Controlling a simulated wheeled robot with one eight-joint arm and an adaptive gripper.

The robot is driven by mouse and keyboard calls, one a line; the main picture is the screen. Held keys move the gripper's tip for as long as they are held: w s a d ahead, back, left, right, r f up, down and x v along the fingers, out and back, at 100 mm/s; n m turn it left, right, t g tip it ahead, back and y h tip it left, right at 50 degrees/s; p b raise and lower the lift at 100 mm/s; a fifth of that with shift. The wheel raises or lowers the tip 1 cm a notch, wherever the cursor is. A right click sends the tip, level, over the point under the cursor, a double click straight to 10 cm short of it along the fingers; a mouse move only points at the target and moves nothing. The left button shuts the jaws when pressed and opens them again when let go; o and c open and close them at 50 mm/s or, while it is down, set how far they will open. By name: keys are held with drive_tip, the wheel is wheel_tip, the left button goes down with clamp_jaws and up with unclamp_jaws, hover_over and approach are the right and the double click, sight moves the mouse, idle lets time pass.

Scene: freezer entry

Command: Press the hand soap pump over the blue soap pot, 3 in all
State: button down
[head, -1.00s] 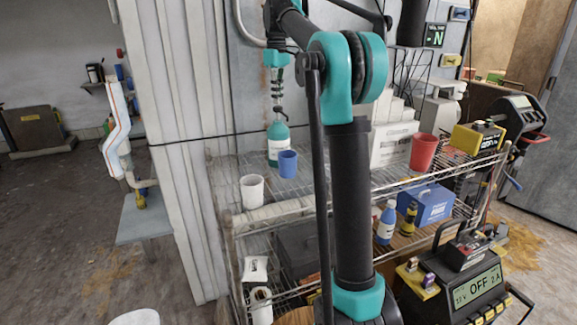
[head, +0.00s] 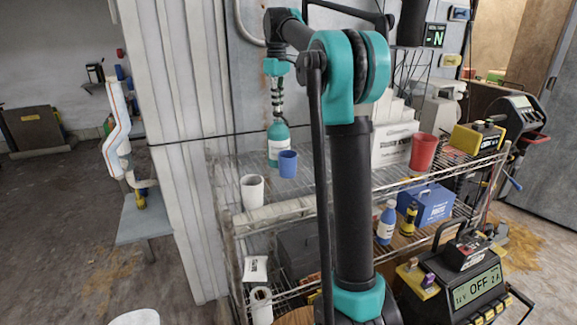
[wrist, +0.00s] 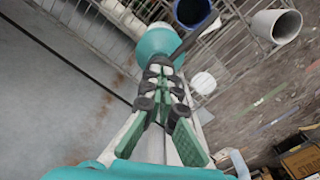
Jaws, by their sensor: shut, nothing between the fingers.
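The teal hand soap bottle (head: 278,150) with a white label stands upright on the upper wire shelf. It also shows in the wrist view (wrist: 157,43). The blue soap pot (head: 288,165) stands just in front of it, slightly right; its open mouth shows in the wrist view (wrist: 192,12). My gripper (head: 278,113) points straight down over the bottle, shut and empty, its fingertips at the bottle's top. In the wrist view the fingertips (wrist: 163,66) cover the pump head. I cannot tell how far the pump is pressed down.
A white cup (head: 252,192) stands on the shelf left of the pot. A red cup (head: 423,152) and a white box (head: 392,145) stand farther right. A corrugated wall panel (head: 180,140) rises left of the shelf (head: 310,203).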

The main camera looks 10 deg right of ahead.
drive_tip(key=shift+r, duration=1.7)
drive_tip(key=shift+f, duration=0.2)
drive_tip(key=shift+f, duration=1.55)
drive_tip(key=shift+r, duration=1.75)
wheel_tip(320, 180, up, 6)
